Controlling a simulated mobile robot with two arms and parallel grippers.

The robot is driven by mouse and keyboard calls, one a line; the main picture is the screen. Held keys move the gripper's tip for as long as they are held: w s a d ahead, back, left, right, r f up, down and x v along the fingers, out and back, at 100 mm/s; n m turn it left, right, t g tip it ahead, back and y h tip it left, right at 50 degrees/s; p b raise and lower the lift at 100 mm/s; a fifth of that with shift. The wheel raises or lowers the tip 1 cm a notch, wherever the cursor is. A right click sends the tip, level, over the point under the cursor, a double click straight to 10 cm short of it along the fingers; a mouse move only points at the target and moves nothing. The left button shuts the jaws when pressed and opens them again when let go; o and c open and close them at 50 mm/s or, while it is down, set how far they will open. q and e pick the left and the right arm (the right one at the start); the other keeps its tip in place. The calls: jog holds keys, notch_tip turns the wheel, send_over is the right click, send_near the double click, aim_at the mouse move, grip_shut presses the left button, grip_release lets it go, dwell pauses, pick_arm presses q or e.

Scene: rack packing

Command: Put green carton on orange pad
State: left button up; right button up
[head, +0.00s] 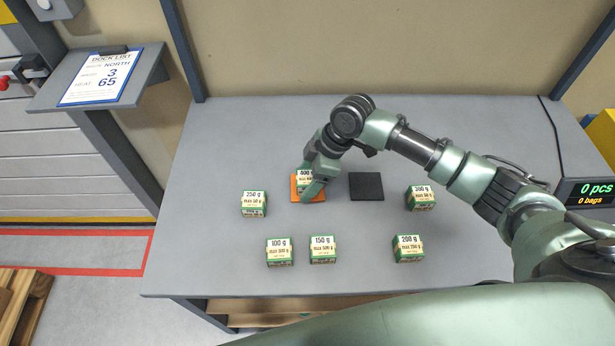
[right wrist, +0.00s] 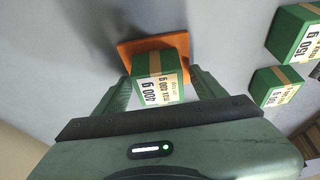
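A green carton (head: 304,179) with a cream band and a white weight label is on the orange pad (head: 317,197), left of the table's middle. In the right wrist view the same carton (right wrist: 158,82) reads 400 g, and the orange pad (right wrist: 126,52) shows under and beyond it. My right gripper (head: 311,180) is down at the pad with one finger on each side of the carton. In the right wrist view the fingers of the right gripper (right wrist: 162,85) are very close to its sides; I cannot tell whether they press on it. My left gripper is out of view.
A black pad (head: 366,187) lies right of the orange one. Several similar green cartons stand around, including the 250 g (head: 254,204), 150 g (head: 322,249) and 300 g (head: 421,198) ones. A clipboard (head: 102,76) is at the left and a counter display (head: 588,193) at the right.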

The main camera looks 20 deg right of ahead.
jog(key=v, duration=1.2)
jog(key=shift+r+b, duration=0.2)
jog(key=shift+b, duration=0.2)
jog(key=shift+s, duration=0.1)
